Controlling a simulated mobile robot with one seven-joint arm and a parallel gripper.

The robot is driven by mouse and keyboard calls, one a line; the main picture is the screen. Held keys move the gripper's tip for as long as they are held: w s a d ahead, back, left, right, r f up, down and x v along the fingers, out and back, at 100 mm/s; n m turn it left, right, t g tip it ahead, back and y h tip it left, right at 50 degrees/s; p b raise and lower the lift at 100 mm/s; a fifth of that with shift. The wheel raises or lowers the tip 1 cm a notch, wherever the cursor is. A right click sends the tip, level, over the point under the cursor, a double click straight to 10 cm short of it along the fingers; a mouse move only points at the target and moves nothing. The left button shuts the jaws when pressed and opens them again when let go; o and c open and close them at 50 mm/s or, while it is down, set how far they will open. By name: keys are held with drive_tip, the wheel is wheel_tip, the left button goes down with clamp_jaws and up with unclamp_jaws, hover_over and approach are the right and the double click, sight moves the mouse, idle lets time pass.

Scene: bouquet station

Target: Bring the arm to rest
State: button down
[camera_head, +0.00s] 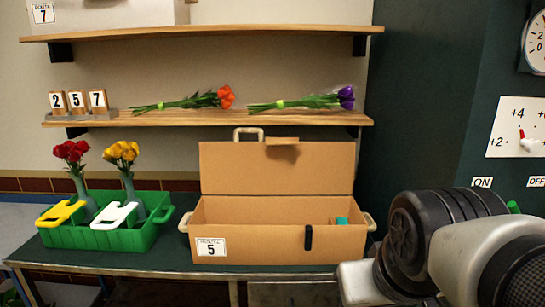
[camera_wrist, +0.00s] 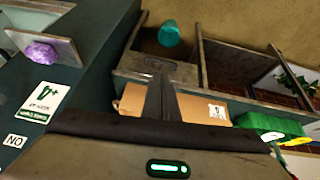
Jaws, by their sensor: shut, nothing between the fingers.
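My arm (camera_head: 460,245) is folded at the right of the head view, in front of the dark green wall and right of the bench. Its gripper does not show clearly there. In the wrist view my gripper (camera_wrist: 161,92) points up the picture with its dark fingers together and nothing between them. The fingers overlap the cardboard box (camera_wrist: 204,108) in that view, and no contact shows. A green light glows on the gripper body.
An open cardboard box (camera_head: 270,225) labelled 5 stands on the bench (camera_head: 160,262). Left is a green tray (camera_head: 105,238) with red and yellow flowers in vases. Orange (camera_head: 190,101) and purple flowers (camera_head: 305,101) lie on the shelf. The wall (camera_head: 420,90) is right.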

wheel_tip(320, 180, up, 19)
drive_tip(key=s+p, duration=0.1)
drive_tip(key=p, duration=1.7)
drive_tip(key=shift+s+a+f+m, duration=0.2)
drive_tip(key=shift+s+a+m, duration=0.05)
drive_tip(key=shift+s+m, duration=0.1)
